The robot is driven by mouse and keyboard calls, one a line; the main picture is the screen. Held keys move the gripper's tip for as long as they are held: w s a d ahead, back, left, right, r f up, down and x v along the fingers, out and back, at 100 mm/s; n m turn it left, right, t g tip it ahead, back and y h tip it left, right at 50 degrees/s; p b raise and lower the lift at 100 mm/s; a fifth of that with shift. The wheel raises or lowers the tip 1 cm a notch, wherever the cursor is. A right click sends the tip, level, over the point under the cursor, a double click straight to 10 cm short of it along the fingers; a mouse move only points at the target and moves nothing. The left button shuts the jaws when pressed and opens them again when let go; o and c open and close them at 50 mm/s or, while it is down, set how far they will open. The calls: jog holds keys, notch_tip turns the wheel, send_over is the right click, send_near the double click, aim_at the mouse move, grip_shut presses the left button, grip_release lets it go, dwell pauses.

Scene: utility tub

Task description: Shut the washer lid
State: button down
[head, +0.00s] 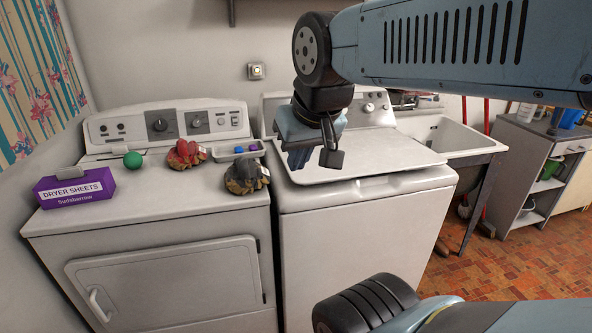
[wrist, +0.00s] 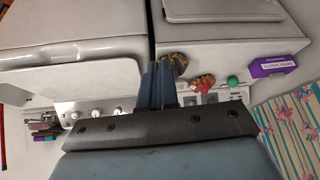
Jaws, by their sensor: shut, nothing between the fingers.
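The white washer (head: 350,235) stands right of the dryer. Its lid (head: 395,155) lies flat or nearly flat over the top, with a handle recess at its front edge; I cannot tell whether it is fully seated. The lid also shows in the wrist view (wrist: 75,75), at left. My gripper (head: 315,158) is over the left part of the lid, pointing down. In the wrist view my gripper's fingers (wrist: 158,75) are together and empty. It hides part of the lid and control panel, and I cannot tell whether it touches the lid.
The dryer (head: 170,270) at left carries a purple dryer sheets box (head: 75,188), a green ball (head: 132,160), a red lumpy item (head: 186,154), a dark brown one (head: 246,177) and a small tray (head: 225,152). A sink (head: 450,140) stands at right. The floor at right is mostly open.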

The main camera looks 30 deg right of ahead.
jog(key=w+d+m+g, duration=0.1)
jog(key=w+d+m, duration=0.2)
jog(key=w+m, duration=0.15)
jog(key=m+g, duration=0.5)
jog(key=m, duration=1.1)
send_over(310, 181)
jog(key=w, duration=0.1)
notch_tip(310, 181, down, 6)
jog(key=f, duration=0.1)
jog(key=shift+n, duration=0.25)
jog(key=f, duration=1.2)
jog(key=shift+s+f, duration=0.35)
jog(key=shift+d, duration=0.1)
